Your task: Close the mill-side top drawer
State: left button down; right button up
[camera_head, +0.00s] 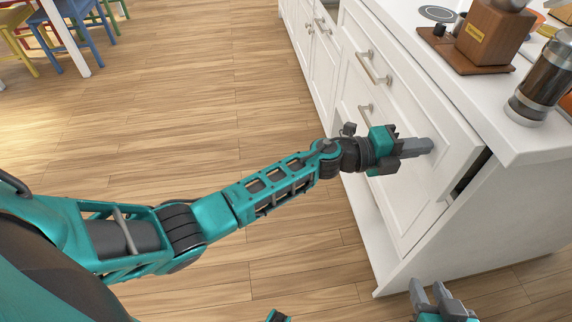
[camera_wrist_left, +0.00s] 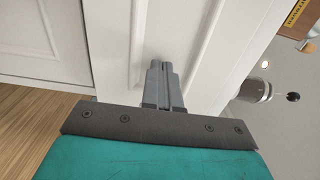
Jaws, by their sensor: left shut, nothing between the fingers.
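The white mill-side top drawer (camera_head: 405,85) stands slightly out from the cabinet, with a dark gap along its right edge. Its front has a metal bar handle (camera_head: 374,68). My left gripper (camera_head: 428,147) is shut and empty, with its fingertips at the right part of the white front; whether they touch it is hard to tell. In the left wrist view the shut fingers (camera_wrist_left: 160,66) point at the white panel (camera_wrist_left: 185,35). My right gripper (camera_head: 432,290) is open and empty, low at the bottom edge, right of centre, apart from the cabinet.
A wooden coffee mill (camera_head: 490,35) and a glass press (camera_head: 542,82) stand on the white countertop (camera_head: 450,95). Another bar handle (camera_head: 365,114) sits lower on the cabinet. Wooden floor (camera_head: 220,90) lies clear to the left; coloured stools (camera_head: 75,40) stand far off.

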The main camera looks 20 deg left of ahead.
aim_at(437, 144)
pick_arm(q)
jog(key=b+x, duration=0.1)
jog(key=x, duration=0.3)
jog(key=shift+w+d, duration=0.15)
jog(key=shift+w+d+r, duration=0.1)
jog(key=shift+d+r, duration=0.05)
jog(key=shift+d, duration=0.05)
jog(key=shift+r, duration=0.15)
